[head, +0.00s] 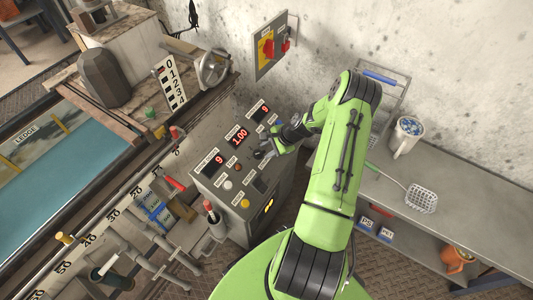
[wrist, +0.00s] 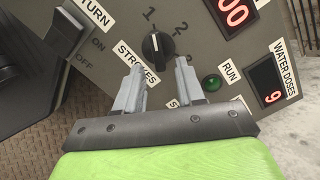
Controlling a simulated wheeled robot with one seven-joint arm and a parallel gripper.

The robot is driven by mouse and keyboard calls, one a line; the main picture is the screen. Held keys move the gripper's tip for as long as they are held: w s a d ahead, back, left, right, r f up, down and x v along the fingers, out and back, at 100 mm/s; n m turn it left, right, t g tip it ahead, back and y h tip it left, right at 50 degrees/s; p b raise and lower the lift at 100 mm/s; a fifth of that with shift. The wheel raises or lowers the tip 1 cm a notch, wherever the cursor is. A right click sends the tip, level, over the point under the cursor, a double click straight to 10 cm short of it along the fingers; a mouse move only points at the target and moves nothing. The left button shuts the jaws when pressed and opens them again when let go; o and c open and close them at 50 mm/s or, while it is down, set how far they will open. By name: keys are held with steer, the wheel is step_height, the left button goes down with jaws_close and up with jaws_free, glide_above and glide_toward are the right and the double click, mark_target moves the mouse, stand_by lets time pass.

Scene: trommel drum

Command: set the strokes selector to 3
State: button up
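The strokes selector (wrist: 157,48) is a round black knob with a white pointer mark, beside the STROKES label (wrist: 138,56). In the wrist view its mark points up, roughly toward the 1; the 2 is to the upper right. In the head view my gripper (head: 265,152) is over the control box (head: 277,199) and hides the knob.
A green RUN button (wrist: 212,83) and a WATER DOSES display (wrist: 267,82) reading 9 sit right of the knob. A TURN switch (wrist: 66,30) with ON and OFF is at left. A shelf bench (head: 470,195) with a mug (head: 405,135) stands right of my arm.

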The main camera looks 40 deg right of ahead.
steer(key=shift+w+a+f, duration=0.25)
steer(key=shift+w+f, duration=0.1)
steer(key=shift+f, duration=0.25)
steer(key=shift+c, duration=0.4)
jaws_close()
